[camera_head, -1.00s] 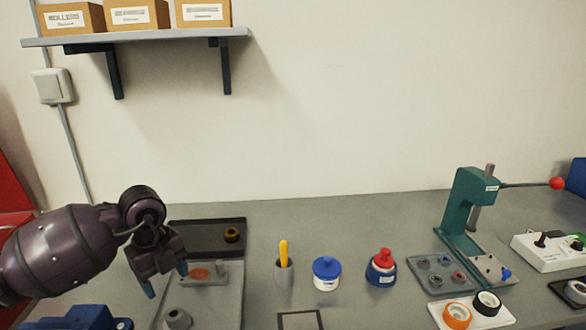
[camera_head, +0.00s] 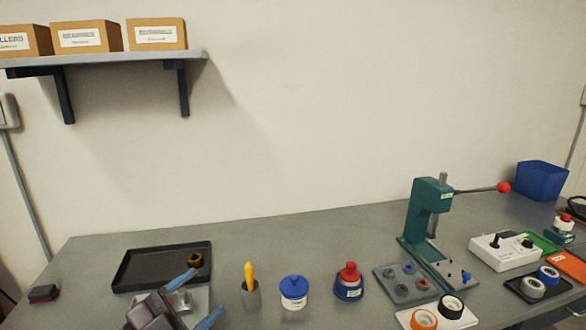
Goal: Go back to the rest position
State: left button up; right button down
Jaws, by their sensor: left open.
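My left gripper (camera_head: 196,298) shows at the bottom left of the head view. Its two blue-tipped fingers are apart and nothing shows between them. It is over the grey fixture plate (camera_head: 200,296) in front of the black tray (camera_head: 137,274), and hides much of that plate. A brown ring-shaped part (camera_head: 195,259) lies in the tray, apart from the fingers. My right gripper is not in view.
Right of my gripper stand a grey cup with a yellow-handled tool (camera_head: 250,292), a blue-lidded jar (camera_head: 293,292) and a red-capped bottle (camera_head: 348,282). A green press (camera_head: 425,215) and control box (camera_head: 503,252) stand further right. A shelf (camera_head: 110,60) with boxes hangs upper left.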

pick_arm(q)
jog(key=s+a+f+n+t+y, duration=0.1)
jog(key=s+a+f+n+y, duration=0.1)
jog(key=a+f+n+y, duration=0.45)
jog(key=s+a+f+n+t+y, duration=0.15)
jog(key=a+f+n+y, duration=0.25)
jog(key=a+n+y, duration=0.55)
jog(key=s+d+f+n+g+y, duration=0.1)
jog(key=s+d+f+g, duration=0.1)
jog(key=s+f+g, duration=0.6)
jog(key=s+d+f+n+g, duration=0.15)
jog(key=s+f+g, duration=0.3)
jog(key=s, duration=0.65)
jog(key=w+f+t, duration=0.7)
jog(key=f, duration=0.2)
jog(key=shift+w+f+t, duration=0.2)
jog(key=shift+f+t, duration=0.2)
